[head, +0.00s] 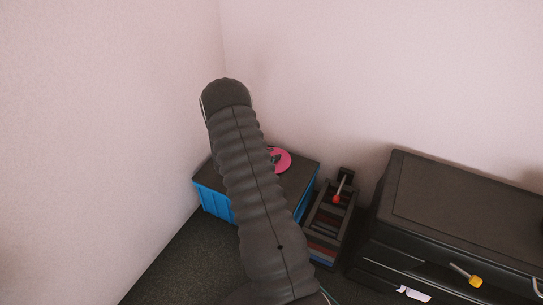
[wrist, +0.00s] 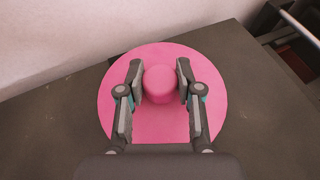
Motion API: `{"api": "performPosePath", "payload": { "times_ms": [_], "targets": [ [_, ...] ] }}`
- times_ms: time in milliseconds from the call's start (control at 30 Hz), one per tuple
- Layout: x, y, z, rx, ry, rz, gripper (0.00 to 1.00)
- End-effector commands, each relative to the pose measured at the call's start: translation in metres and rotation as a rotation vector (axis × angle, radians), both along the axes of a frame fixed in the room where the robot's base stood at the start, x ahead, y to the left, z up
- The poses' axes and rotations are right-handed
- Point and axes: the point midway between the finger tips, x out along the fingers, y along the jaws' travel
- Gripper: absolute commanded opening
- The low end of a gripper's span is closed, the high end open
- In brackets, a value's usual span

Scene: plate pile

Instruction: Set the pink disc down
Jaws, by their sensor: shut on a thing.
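The pink disc (wrist: 160,125) is flat and round with a raised round knob (wrist: 160,84) at its middle. In the wrist view my gripper (wrist: 160,83) has one finger on each side of the knob and is shut on it. The disc lies over the dark top (wrist: 60,118) of a box; I cannot tell whether it touches that top. In the head view part of the pink disc (head: 283,160) shows past my arm, above the blue box (head: 214,202). My arm hides the rest of the disc and my gripper there.
A dark rack (head: 325,222) with a red-tipped lever (head: 338,192) stands right of the blue box. Pale walls (head: 110,110) close in behind and at left.

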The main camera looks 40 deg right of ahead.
Motion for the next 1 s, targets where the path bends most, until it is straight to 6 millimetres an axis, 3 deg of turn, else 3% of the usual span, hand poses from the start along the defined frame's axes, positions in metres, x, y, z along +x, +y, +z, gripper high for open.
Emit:
{"api": "performPosePath", "payload": {
  "times_ms": [267,300,400,767,1000],
  "targets": [
    [0.000,0.000,-0.002,-0.001,-0.001,0.000,0.00],
    [0.000,0.000,-0.002,0.000,-0.001,0.000,0.40],
    [0.000,0.000,-0.001,0.000,-0.001,0.000,0.60],
    [0.000,0.000,0.003,0.000,-0.001,0.001,0.60],
    [0.001,0.032,0.015,0.000,-0.002,0.004,0.60]
  ]
}}
